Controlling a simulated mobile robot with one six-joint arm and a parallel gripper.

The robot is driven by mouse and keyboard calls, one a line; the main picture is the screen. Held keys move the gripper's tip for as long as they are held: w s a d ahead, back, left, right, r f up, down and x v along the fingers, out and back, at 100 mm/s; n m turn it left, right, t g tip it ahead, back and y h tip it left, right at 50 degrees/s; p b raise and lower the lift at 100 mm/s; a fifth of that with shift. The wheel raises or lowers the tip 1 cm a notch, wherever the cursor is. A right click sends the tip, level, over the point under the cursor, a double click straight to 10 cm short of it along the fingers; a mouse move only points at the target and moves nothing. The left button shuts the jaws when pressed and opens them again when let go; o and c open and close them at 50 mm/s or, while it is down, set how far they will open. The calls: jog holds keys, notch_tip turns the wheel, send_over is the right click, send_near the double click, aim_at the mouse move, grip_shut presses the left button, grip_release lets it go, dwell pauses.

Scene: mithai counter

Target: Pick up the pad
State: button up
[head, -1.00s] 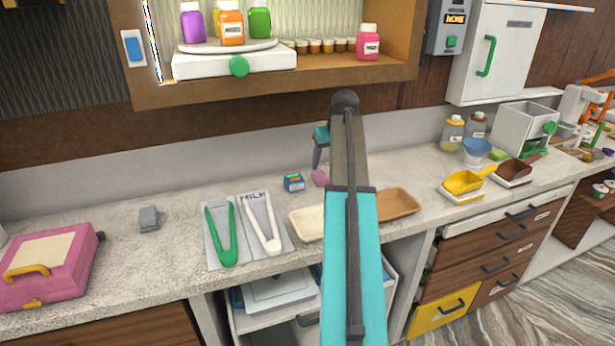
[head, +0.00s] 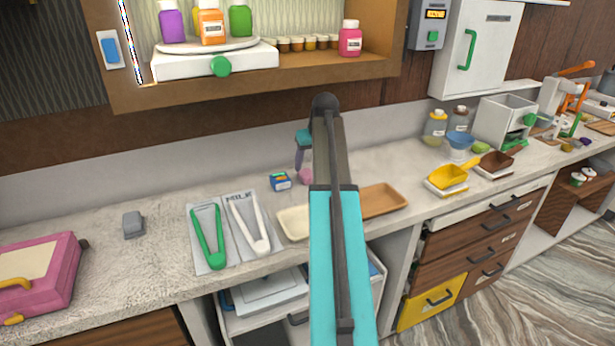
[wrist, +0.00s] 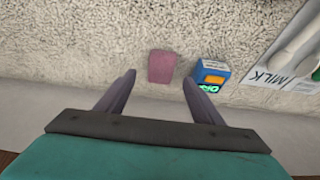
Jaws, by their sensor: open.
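A small pink pad (head: 306,177) lies on the speckled counter, partly hidden behind my arm in the head view. In the wrist view the pad (wrist: 161,66) shows whole, just beyond my fingertips and roughly centred between them. My gripper (wrist: 159,80) is open with nothing between its fingers. In the head view my gripper (head: 300,160) is partly seen beside the arm, above the counter near the wall, with one purple finger pointing down.
A small blue box (head: 280,181) stands close beside the pad; it also shows in the wrist view (wrist: 211,75). Green tongs (head: 208,240) and white tongs (head: 249,226) lie on mats. A cream tray (head: 293,223) and a brown tray (head: 383,201) flank my arm. A shelf (head: 270,87) overhangs the counter.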

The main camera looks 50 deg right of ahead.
aim_at(307, 173)
dwell(0.3)
jog(key=shift+p+x, duration=0.7)
jog(key=shift+x, duration=1.9)
jog(key=shift+a, duration=0.1)
jog(key=shift+c, duration=0.4)
jog(key=c, duration=1)
